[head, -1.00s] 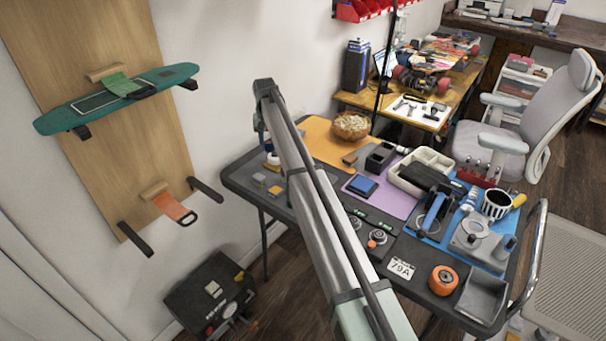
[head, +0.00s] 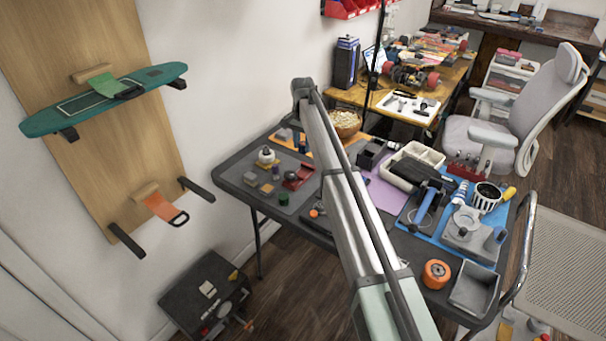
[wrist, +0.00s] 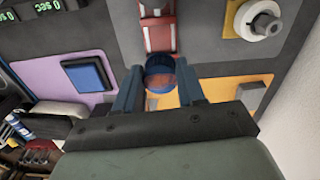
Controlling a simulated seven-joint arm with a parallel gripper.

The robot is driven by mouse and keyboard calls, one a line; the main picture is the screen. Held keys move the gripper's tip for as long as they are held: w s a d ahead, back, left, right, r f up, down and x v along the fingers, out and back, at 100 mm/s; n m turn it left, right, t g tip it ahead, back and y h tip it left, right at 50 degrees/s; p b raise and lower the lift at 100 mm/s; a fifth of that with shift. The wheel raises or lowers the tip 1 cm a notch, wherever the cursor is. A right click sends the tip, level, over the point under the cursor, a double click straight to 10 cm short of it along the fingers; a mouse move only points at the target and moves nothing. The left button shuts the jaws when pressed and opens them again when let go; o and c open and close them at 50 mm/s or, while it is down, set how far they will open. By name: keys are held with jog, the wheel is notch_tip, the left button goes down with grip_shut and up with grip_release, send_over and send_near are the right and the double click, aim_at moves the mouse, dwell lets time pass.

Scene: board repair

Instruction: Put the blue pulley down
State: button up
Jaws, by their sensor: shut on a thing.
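The blue pulley (wrist: 160,77) is between the two fingers of my gripper (wrist: 160,68) in the wrist view. My gripper is shut on it. Below them lie an orange mat (wrist: 222,90) and a dark grey surface. I cannot tell how far the pulley is above them. A red vise-like part (wrist: 158,36) is just beyond the pulley in the wrist view. In the head view my arm hides the pulley and most of my gripper.
A white round part with a nut (wrist: 259,20) stands to the right in the wrist view. A blue block (wrist: 88,74) on a purple mat (wrist: 45,76) lies to the left. In the head view, a grey tray (head: 474,290) and an orange wheel (head: 436,272) are near the table's front.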

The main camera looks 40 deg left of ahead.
aim_at(303, 173)
jog(key=shift+m, duration=0.4)
jog(key=shift+f, duration=5)
jog(key=shift+f, duration=0.1)
jog(key=o, duration=1.1)
notch_tip(303, 173, up, 12)
jog(key=shift+r, duration=0.1)
